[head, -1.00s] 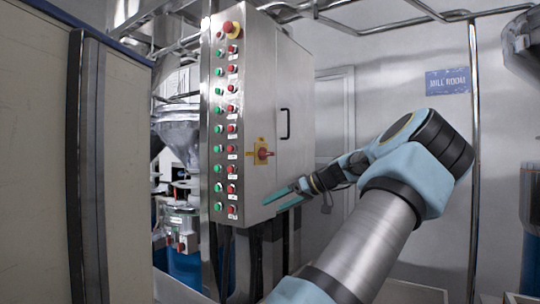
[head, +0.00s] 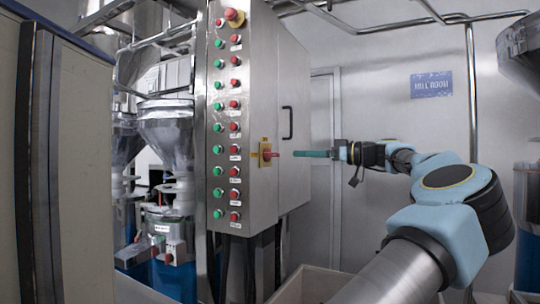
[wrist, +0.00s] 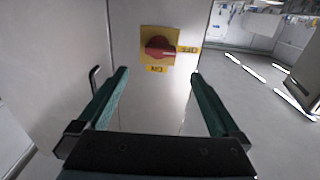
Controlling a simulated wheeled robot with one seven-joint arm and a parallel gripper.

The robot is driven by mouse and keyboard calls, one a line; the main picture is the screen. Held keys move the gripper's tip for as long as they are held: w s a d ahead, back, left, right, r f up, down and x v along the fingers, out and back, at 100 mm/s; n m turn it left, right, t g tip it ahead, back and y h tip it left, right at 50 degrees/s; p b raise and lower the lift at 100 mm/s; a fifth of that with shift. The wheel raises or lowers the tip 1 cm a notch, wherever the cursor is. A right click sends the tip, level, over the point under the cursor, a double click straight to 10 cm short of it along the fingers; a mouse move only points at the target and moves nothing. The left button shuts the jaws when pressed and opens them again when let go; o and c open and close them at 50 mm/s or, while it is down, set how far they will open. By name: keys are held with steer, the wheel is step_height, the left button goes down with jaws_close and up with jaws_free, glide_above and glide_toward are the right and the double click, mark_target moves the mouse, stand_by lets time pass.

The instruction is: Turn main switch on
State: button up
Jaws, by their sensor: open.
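The main switch (head: 265,153) is a red rotary knob on a yellow plate, on the side of the grey control cabinet (head: 262,80). In the wrist view the knob (wrist: 157,49) points toward the OFF label (wrist: 188,49) at its right, and the ON label (wrist: 156,69) is below it. My gripper (head: 300,153) is level with the switch in the head view, its teal fingers pointing at it. In the wrist view the gripper (wrist: 159,72) is open and empty, its fingers apart on either side below the knob. The fingers do not touch the knob.
A black door handle (head: 287,123) is on the cabinet's side, near the left finger in the wrist view. Green and red buttons (head: 226,130) line the cabinet's front. A beige panel (head: 80,170) stands at the left. Open floor (wrist: 255,110) shows at the right in the wrist view.

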mark_target(276, 154)
steer(key=shift+p+x, duration=1.55)
steer(key=shift+x, duration=3.65)
steer(key=c, duration=1.3)
